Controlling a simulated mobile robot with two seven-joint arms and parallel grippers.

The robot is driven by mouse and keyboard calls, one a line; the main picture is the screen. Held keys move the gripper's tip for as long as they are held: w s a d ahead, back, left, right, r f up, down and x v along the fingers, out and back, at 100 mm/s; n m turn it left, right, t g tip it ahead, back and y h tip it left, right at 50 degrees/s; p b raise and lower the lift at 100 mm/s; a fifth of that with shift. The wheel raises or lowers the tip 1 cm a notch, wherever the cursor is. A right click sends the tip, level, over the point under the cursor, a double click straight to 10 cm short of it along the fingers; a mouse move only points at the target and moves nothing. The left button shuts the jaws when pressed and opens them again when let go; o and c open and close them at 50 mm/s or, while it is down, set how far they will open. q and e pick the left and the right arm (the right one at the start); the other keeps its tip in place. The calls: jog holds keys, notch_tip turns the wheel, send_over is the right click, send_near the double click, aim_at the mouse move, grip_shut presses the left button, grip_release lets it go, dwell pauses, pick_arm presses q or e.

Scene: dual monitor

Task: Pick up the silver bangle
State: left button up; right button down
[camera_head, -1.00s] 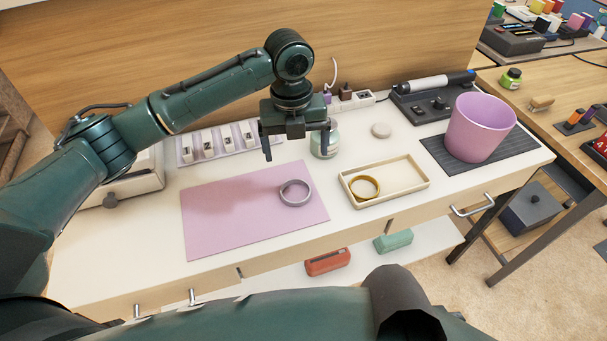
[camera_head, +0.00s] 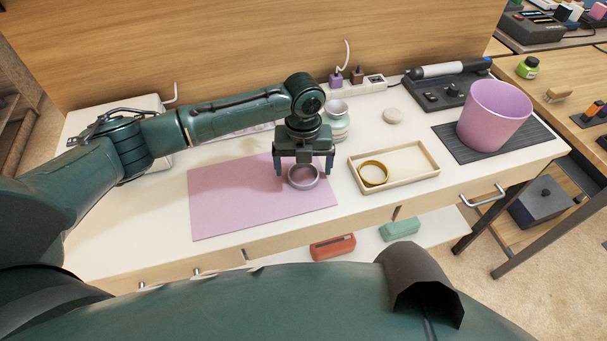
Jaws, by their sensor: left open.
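The silver bangle (camera_head: 304,185) lies flat on the pink mat (camera_head: 235,200), near the mat's right side. My left gripper (camera_head: 303,171) is open, pointing down over the bangle, with one finger to each side of it. The gripper body hides part of the bangle's far rim. I cannot tell whether the fingertips touch the bangle or the mat. My right gripper is not in view.
A cream tray (camera_head: 413,180) holding a gold bangle (camera_head: 373,173) stands just right of the mat. A glass jar (camera_head: 337,122) is close behind the gripper. A pink pot (camera_head: 494,115) stands at the far right. The mat's left part is clear.

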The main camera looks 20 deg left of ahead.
pick_arm(q)
jog(key=shift+f, duration=0.35)
jog(key=shift+c, duration=0.3)
jog(key=c, duration=1)
